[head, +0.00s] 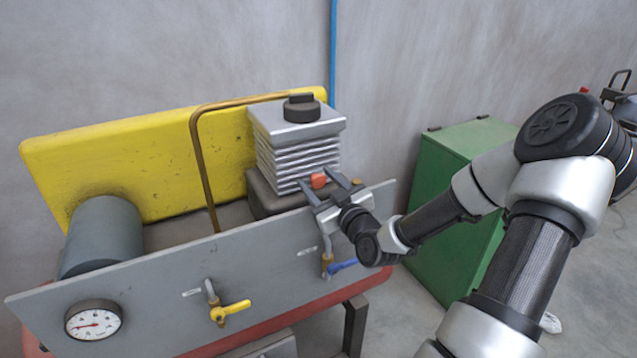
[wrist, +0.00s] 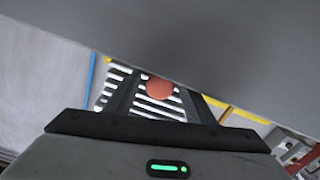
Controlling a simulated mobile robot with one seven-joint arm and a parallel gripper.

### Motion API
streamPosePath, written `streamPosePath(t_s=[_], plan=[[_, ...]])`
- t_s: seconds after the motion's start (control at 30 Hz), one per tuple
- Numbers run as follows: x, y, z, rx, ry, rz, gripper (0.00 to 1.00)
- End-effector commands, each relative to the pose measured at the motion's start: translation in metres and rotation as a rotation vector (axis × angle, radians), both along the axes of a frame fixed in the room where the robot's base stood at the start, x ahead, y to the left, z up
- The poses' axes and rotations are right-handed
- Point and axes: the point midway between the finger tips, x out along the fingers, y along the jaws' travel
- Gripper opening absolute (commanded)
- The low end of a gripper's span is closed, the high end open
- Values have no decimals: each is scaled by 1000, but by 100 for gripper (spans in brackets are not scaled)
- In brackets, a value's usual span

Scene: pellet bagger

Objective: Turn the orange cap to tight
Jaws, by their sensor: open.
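The orange cap (head: 318,180) sits low on the front of the finned grey block (head: 297,145) in the head view. In the wrist view the orange cap (wrist: 160,88) shows as a round end between my fingers, in front of the bright fins. My gripper (head: 330,183) is open, with one finger on each side of the cap. I cannot tell whether either finger touches it. In the wrist view my gripper (wrist: 158,92) points at the block. The cap's tight mark, if any, cannot be made out.
A grey front panel (head: 160,275) carries a gauge (head: 93,320), a yellow-handled valve (head: 230,311) and a blue-handled valve (head: 341,266) below my gripper. A brass pipe (head: 197,150) arches left of the block. A green cabinet (head: 440,215) stands behind my arm.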

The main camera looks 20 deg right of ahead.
Motion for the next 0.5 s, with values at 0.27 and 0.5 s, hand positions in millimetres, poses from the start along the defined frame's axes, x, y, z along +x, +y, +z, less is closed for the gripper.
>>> streamPosePath(t_s=[0.27, 0.5], plan=[[1, 0, 0, 0, 0, 0, 49], [1, 0, 0, 0, 0, 0, 9]])
